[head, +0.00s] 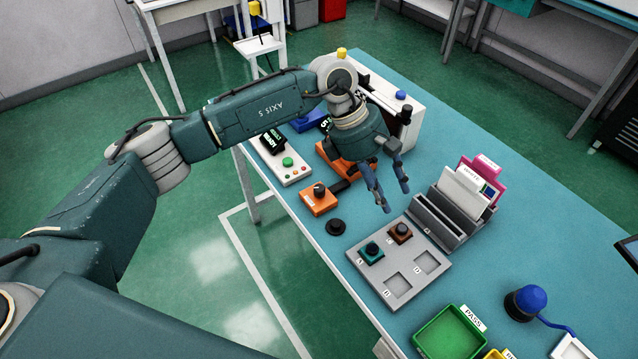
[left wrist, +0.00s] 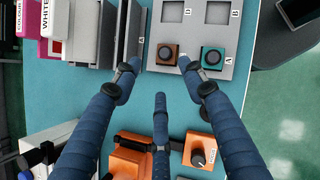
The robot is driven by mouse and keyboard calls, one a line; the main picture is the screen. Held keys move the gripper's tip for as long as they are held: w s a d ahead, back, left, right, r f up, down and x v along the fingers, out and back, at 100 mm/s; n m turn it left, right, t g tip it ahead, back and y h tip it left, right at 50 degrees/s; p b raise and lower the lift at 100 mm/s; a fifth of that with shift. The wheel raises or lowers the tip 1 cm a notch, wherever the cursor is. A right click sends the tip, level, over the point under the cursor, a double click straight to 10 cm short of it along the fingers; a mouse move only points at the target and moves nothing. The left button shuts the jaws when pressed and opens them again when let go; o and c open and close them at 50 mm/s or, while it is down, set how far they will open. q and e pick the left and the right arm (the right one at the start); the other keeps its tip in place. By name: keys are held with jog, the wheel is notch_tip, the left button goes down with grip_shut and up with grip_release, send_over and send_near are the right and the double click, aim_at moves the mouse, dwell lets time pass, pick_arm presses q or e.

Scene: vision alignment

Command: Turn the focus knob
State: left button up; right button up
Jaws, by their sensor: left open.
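An orange box with a black knob (head: 319,190) stands near the left edge of the blue table; its black knob also shows at the bottom of the left wrist view (left wrist: 197,158). A second orange device (head: 334,155) stands just behind it, partly hidden by my left gripper. I cannot read a focus label on either. My left gripper (head: 393,198) is open and empty, its fingers pointing down above the table, to the right of the knob box and apart from it. In the left wrist view its spread fingers (left wrist: 157,76) hold nothing. My right gripper is not in view.
A grey tray (head: 420,284) holds a teal and a brown block in labelled pockets. A grey card rack (head: 436,222), a green bin (head: 447,336), a blue-domed button (head: 526,301) and a panel with a green button (head: 287,168) stand around.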

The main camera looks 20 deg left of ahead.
aim_at(319, 187)
pick_arm(q)
jog(key=w+a+r+y, duration=0.1)
jog(key=w+a+y, duration=0.15)
jog(key=a, duration=0.55)
jog(key=w+a+r+y, duration=0.1)
jog(key=a+y, duration=0.3)
jog(key=a, duration=0.4)
jog(key=shift+h, duration=0.25)
notch_tip(319, 187, down, 10)
jog(key=p, duration=0.2)
jog(key=shift+w+f+p, duration=0.1)
jog(key=shift+f+p, duration=0.15)
jog(key=shift+p, duration=0.15)
grip_shut()
